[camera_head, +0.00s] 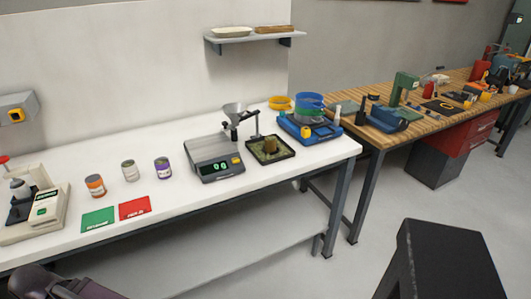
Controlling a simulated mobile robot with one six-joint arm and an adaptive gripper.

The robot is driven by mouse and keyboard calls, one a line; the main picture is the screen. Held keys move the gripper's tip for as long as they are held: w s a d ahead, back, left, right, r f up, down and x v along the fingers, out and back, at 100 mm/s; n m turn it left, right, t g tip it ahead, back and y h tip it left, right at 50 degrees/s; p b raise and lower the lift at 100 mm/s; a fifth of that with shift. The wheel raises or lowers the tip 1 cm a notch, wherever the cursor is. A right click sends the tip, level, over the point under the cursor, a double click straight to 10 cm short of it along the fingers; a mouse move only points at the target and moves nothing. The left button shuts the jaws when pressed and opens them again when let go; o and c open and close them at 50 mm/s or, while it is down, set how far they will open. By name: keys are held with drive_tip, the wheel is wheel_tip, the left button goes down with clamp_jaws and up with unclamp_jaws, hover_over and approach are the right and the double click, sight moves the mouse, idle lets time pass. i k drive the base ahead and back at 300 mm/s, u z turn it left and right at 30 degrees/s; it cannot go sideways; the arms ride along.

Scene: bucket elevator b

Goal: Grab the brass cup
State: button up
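A small brass-coloured upright piece (270,146), which looks like the brass cup, stands in a black square tray (288,155) on the white bench. The tray sits between the digital scale and the blue machine. The piece is small in the picture, and I cannot see into it. A funnel on a stand (236,112) is just behind and to the left of the tray. My gripper is not in view.
The white bench (150,235) also holds the grey digital scale (213,170), a blue sieve machine (308,131), a yellow ring (280,102), several cans including an orange one (95,186), a green card (97,219) and a red card (135,208). A wall shelf (250,39) hangs above.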

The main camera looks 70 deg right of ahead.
sight(271, 145)
drive_tip(key=k, duration=1.55)
drive_tip(key=z, duration=2.1)
drive_tip(key=i, duration=1.05)
drive_tip(key=u, duration=0.1)
